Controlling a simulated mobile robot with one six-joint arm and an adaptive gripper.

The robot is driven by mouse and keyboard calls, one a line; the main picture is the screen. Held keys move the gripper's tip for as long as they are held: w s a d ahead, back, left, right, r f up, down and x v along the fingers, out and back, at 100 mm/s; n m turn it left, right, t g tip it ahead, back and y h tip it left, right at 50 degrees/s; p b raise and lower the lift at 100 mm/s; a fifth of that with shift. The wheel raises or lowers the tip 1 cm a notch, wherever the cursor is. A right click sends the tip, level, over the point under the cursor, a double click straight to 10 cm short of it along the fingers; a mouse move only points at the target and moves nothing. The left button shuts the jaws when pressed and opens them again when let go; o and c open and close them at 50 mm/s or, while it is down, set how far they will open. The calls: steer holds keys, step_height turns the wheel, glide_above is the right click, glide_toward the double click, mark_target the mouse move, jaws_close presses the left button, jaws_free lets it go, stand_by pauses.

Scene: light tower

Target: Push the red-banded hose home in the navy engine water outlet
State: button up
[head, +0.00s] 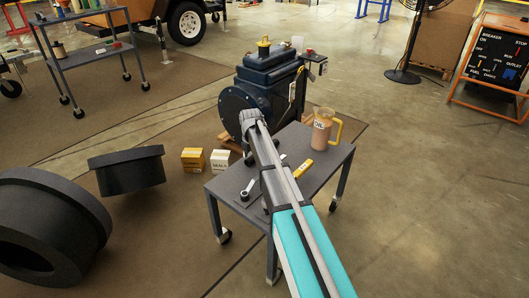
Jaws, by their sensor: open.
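The navy engine (272,72) stands just behind the grey cart, with a large dark round housing (240,108) on its near left side. My arm reaches up from the bottom of the head view to this housing. My gripper (251,118) is open at the far end of the arm, small in the view, and overlaps the housing in the picture. I cannot tell whether it touches anything. I cannot make out the red-banded hose or the water outlet; the arm may hide them.
The grey wheeled cart (232,186) carries an oil jug (322,130), a yellow tool (302,169) and a wrench (247,189). Two small boxes (193,160) and large dark rings (126,171) lie left on the floor. A fan (404,76) and breaker panel (497,57) stand right. Floor at right is clear.

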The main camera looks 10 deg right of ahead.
jaws_close()
stand_by(0.4)
steer(key=shift+r, duration=0.15)
steer(key=shift+r+p, duration=0.95)
steer(key=shift+p, duration=0.15)
steer(key=shift+s+a+r+p, duration=0.1)
steer(key=shift+s+r+p, duration=1.7)
steer(key=shift+s, duration=0.55)
steer(key=shift+s+d+r+p, duration=0.1)
steer(key=shift+s+r+p, duration=1.75)
steer(key=shift+s, duration=0.45)
steer(key=shift+s+a+r+p, duration=0.1)
steer(key=shift+s+r+p, duration=1.7)
steer(key=shift+s, duration=0.55)
